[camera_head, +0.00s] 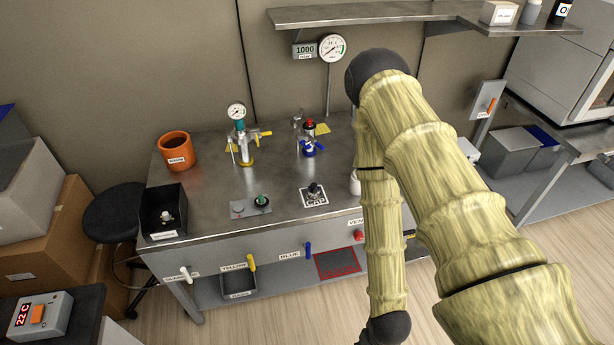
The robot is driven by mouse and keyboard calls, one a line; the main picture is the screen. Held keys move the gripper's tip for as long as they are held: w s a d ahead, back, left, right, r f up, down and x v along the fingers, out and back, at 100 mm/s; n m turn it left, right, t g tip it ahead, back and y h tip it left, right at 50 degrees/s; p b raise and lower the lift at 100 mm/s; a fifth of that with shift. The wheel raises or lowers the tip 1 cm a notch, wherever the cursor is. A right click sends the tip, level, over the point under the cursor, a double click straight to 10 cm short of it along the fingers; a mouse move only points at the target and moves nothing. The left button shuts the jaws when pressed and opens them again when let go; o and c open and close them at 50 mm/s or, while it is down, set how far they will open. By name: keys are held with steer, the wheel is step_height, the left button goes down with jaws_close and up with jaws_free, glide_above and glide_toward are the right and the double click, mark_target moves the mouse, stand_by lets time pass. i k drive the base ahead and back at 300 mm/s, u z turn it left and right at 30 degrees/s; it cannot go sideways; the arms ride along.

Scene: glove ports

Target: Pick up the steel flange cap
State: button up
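A small dark metallic piece (314,189), which looks like the steel flange cap, sits on a white square marked "CAP" (317,201) near the front of the steel bench (285,212). It is small in the picture, so its exact shape is hard to tell. My arm hangs down on the right side, in front of the bench. Its lowest visible joint is at the bottom edge of the picture. My gripper is out of the picture, below that edge.
On the bench stand an orange pot (177,151), a black bin (164,211), a yellow-handled valve with gauge (241,143), a blue-and-red valve (309,141) and a small plate with a green knob (261,201). A black stool (113,207) stands left. Wooden floor shows in front.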

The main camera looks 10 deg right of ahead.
mark_target(313, 194)
steer(key=z, duration=0.45)
steer(key=k, duration=1.05)
steer(key=u, duration=0.5)
steer(key=i, duration=0.65)
steer(key=u, duration=0.45)
